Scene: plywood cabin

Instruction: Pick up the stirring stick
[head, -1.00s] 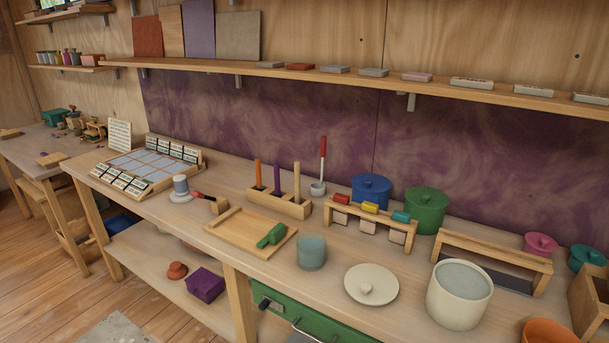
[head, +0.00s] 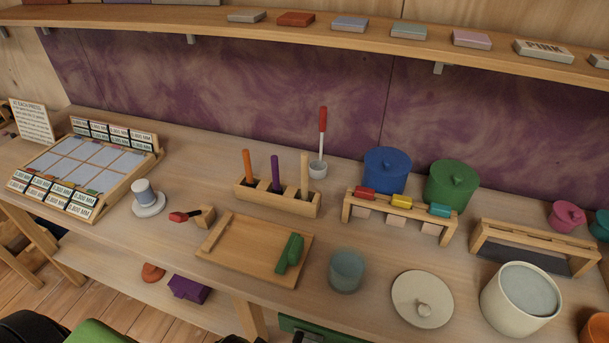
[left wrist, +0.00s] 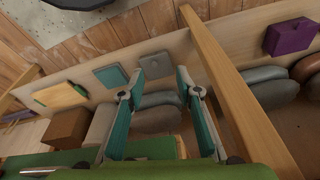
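Three upright sticks, one orange (head: 247,164), one purple (head: 276,171) and one plain wood (head: 304,174), stand in a wooden rack (head: 261,200) on the bench. Behind them a red-tipped stick (head: 322,128) leans slightly in a small pale cup (head: 317,170). No label shows which one is the stirring stick. My left gripper (left wrist: 156,86) is open and empty in the left wrist view, with its teal fingers apart near a lower shelf. It holds none of the sticks. My right gripper is not in view.
A wooden tray (head: 225,259) with a green tool (head: 290,253) lies in front of the rack. A glass jar (head: 346,271), pale lid (head: 423,299) and white pot (head: 490,298) stand to its right. A wooden post (left wrist: 235,85) runs beside my left gripper.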

